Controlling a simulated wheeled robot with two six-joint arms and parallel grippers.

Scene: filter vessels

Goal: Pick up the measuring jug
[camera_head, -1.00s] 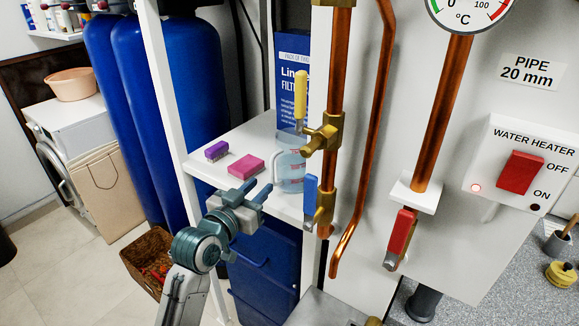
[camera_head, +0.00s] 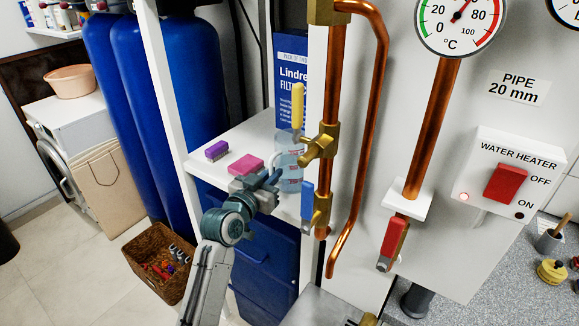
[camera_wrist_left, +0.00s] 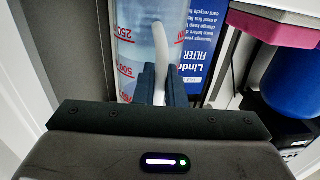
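The measuring jug (camera_head: 291,172) is a clear, bluish cylinder with red markings and a white handle. It stands upright on the white shelf (camera_head: 206,178), partly behind the brass valve and the yellow lever. In the left wrist view the jug (camera_wrist_left: 129,42) is close in front, and its white handle runs down between the two dark fingers. My left gripper (camera_head: 268,179) is at the handle side of the jug. In the left wrist view its fingers (camera_wrist_left: 160,86) are close together on either side of the handle and look shut on it. My right gripper is not in view.
A purple block (camera_head: 216,150) and a pink block (camera_head: 246,164) lie on the shelf left of the jug. A blue filter box (camera_head: 291,75) stands behind it. Copper pipe (camera_head: 330,90), a yellow lever (camera_head: 297,105) and a blue lever (camera_head: 307,200) are close on the right.

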